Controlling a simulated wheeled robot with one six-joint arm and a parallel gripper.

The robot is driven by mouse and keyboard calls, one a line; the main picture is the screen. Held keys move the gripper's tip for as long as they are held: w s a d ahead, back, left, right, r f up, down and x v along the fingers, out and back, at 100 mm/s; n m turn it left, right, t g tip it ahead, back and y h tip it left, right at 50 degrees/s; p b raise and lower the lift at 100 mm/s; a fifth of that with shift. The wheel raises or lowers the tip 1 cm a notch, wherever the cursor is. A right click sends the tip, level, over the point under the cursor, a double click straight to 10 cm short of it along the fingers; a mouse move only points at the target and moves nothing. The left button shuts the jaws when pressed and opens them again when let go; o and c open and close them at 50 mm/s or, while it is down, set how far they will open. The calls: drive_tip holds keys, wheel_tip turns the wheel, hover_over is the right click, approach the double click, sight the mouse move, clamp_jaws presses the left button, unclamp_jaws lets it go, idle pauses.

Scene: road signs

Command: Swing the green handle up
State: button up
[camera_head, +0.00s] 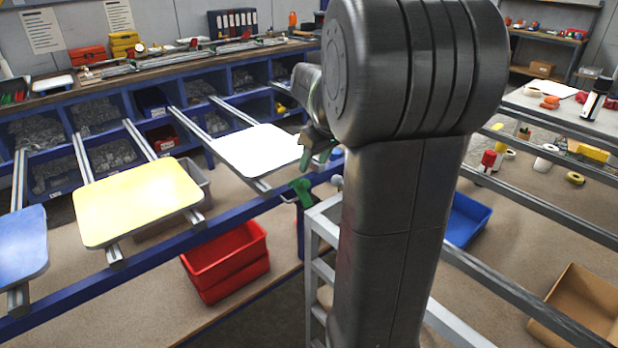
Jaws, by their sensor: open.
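A green handle (302,190) stands at the blue rail, just below the right corner of the white sign plate (255,150). My arm fills the middle of the view and hides much of the area to the right of the handle. My gripper (308,156) shows only in part at the left of my arm, just above the handle and by the plate's right edge. It is open, and I see nothing held in it. A gap shows between it and the handle in the picture; the depth between them is hard to judge.
A yellow plate (137,202) and a blue plate (20,245) lie on rails to the left. Red crates (228,262) stand below the blue rail. Blue bins line the back bench. A blue crate (466,218) and a cardboard box (585,305) are at right.

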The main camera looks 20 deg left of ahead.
sight(306, 181)
drive_tip(key=x, duration=0.8)
drive_tip(key=shift+c, duration=0.2)
clamp_jaws()
